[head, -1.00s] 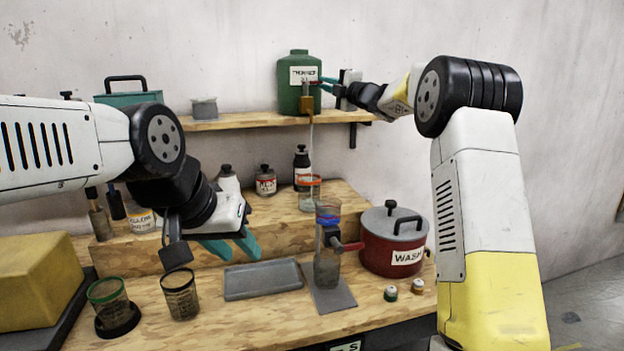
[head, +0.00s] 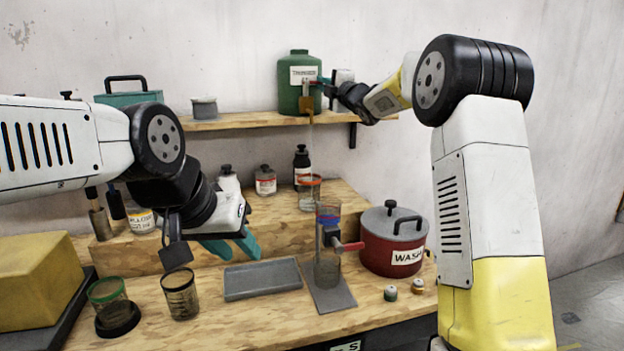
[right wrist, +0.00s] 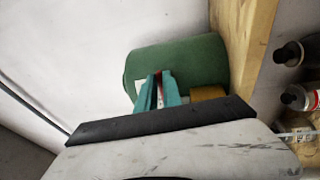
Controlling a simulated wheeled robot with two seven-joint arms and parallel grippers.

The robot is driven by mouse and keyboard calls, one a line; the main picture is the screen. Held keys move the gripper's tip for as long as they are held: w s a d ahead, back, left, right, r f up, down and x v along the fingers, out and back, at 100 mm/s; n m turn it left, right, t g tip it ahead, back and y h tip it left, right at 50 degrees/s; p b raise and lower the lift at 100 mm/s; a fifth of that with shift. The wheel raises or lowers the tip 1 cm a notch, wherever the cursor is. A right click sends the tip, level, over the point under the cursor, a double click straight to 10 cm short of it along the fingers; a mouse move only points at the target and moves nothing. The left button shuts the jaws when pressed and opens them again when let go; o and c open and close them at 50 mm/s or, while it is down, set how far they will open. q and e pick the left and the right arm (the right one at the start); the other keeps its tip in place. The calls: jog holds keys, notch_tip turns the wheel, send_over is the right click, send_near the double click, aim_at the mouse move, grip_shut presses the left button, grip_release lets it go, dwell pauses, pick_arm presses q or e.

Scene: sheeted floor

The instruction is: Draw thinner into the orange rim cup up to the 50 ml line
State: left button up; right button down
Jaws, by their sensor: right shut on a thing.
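The green thinner can (head: 299,68) stands on the wall shelf with a brass-coloured spout block (head: 307,105) at its lower front. My right gripper (head: 322,86) is at its small red tap handle. In the right wrist view its teal fingers (right wrist: 158,90) are shut on the red handle (right wrist: 158,74). The orange rim cup (head: 309,193) stands upright on the wooden step below the spout. A faint, thin pale line (head: 311,148) runs from the spout toward the cup. The cup's level and marks are too small to read. My left gripper (head: 232,246) hangs over the bench, holding nothing visible; its finger gap is unclear.
A clear cylinder with a blue band (head: 327,215) and red-handled valve stands in front of the cup. A red WASH pot (head: 393,250) is to its right. A grey tray (head: 262,281), green-rimmed cup (head: 108,296) and dark-rimmed cup (head: 180,297) are on the bench.

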jog(key=shift+s+a+m+t+h, duration=0.35)
jog(key=shift+a+m+h, duration=0.1)
jog(key=shift+h, duration=0.15)
jog(key=shift+s+a+m+t+h, duration=0.2)
jog(key=shift+m+h, duration=0.25)
jog(key=shift+h, duration=0.35)
jog(key=c, duration=1.6)
grip_release()
jog(key=shift+d, duration=0.15)
jog(key=shift+o, duration=0.8)
jog(key=shift+d+t+h, duration=0.2)
jog(key=shift+t+h, duration=0.05)
jog(key=shift+h, duration=0.05)
